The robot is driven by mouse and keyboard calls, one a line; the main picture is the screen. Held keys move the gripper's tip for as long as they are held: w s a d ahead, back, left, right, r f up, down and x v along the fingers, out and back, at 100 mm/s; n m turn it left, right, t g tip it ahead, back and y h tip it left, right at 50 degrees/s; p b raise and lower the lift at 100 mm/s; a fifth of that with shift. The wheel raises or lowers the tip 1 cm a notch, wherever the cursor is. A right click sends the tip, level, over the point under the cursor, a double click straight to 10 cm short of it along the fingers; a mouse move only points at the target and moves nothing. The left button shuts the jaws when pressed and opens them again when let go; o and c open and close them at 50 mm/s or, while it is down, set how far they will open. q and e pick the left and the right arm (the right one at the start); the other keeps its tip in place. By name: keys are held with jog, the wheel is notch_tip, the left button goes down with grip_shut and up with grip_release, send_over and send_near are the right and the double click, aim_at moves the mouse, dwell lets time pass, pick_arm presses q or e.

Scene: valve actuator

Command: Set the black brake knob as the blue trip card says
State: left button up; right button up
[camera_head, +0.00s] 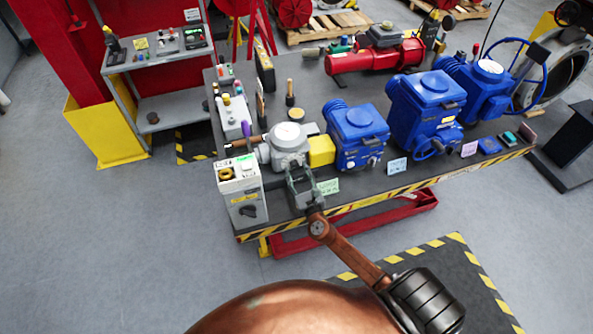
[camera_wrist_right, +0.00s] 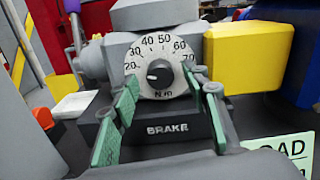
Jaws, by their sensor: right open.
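The black brake knob (camera_wrist_right: 159,75) sits at the centre of a round white dial marked from 20 to 70 N·m, above the word BRAKE. A small white mark on the knob faces left, toward the low end of the scale. My right gripper (camera_wrist_right: 161,80) is open, with its green-padded fingers on either side of the knob and nothing between them. In the head view the right gripper (camera_head: 300,178) is in front of the grey brake unit (camera_head: 289,142). The blue trip card (camera_head: 397,166) stands at the bench front; its writing is too small to read. My left gripper is out of view.
A yellow block (camera_head: 321,150) and a blue actuator (camera_head: 357,135) are right of the brake unit. A white box with a black knob (camera_head: 241,196) stands close on the left. A green load card (camera_head: 328,186) and pink card (camera_head: 469,149) are along the front edge.

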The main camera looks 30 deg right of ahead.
jog(key=shift+w, duration=0.25)
grip_shut()
dwell(0.4)
